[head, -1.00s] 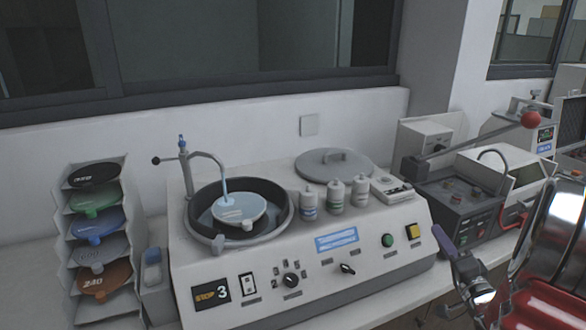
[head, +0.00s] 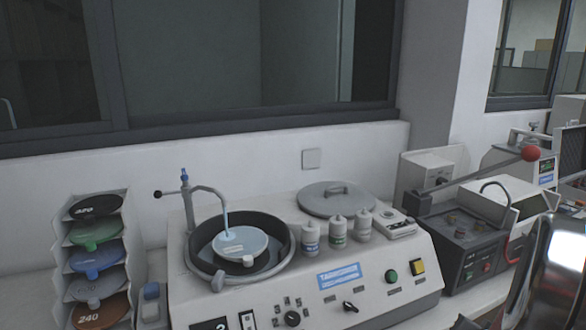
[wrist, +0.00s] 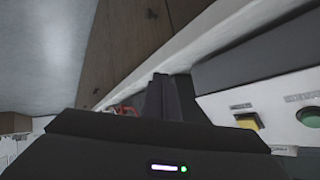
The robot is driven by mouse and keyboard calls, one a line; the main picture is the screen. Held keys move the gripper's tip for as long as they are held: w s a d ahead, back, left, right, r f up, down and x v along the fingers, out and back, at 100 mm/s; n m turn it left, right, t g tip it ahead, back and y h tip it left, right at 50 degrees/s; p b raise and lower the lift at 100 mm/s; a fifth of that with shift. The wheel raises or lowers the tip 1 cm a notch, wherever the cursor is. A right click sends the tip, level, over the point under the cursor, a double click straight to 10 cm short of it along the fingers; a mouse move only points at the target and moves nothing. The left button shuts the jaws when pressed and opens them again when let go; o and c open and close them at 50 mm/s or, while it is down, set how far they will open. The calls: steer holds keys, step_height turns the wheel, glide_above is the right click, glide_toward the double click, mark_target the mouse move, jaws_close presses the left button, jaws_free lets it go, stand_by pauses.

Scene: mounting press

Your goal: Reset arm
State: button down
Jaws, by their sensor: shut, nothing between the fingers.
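My gripper (wrist: 165,97) shows in the wrist view as two dark fingers pressed together, shut and empty. It is in front of the grinder-polisher's panel, left of the yellow button (wrist: 248,120) and green button (wrist: 311,116), and touches nothing that I can see. In the head view, part of my shiny arm (head: 537,270) is at the lower right edge. The fingers cannot be made out clearly there.
The white grinder-polisher (head: 375,302) fills the bench's middle, with a bowl (head: 281,262), several bottles and a round lid (head: 336,201). A rack of coloured discs (head: 136,240) stands left. A dark machine (head: 445,243) and a red-balled lever (head: 530,154) are right.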

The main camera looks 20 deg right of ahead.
steer(key=s+a+r+n+y, duration=0.2)
steer(key=a+r+n, duration=0.2)
steer(key=a, duration=1.1)
steer(key=s+a+r+n+g+y, duration=0.1)
steer(key=a+r+n, duration=0.3)
steer(key=a, duration=1.1)
steer(key=s+a+r+n+g+y, duration=0.1)
steer(key=s+a+r+n+y, duration=0.2)
steer(key=a+r, duration=0.5)
steer(key=a+n+y, duration=0.1)
steer(key=a, duration=0.6)
steer(key=shift+s+r+n, duration=0.3)
steer(key=c, duration=2.5)
jaws_free()
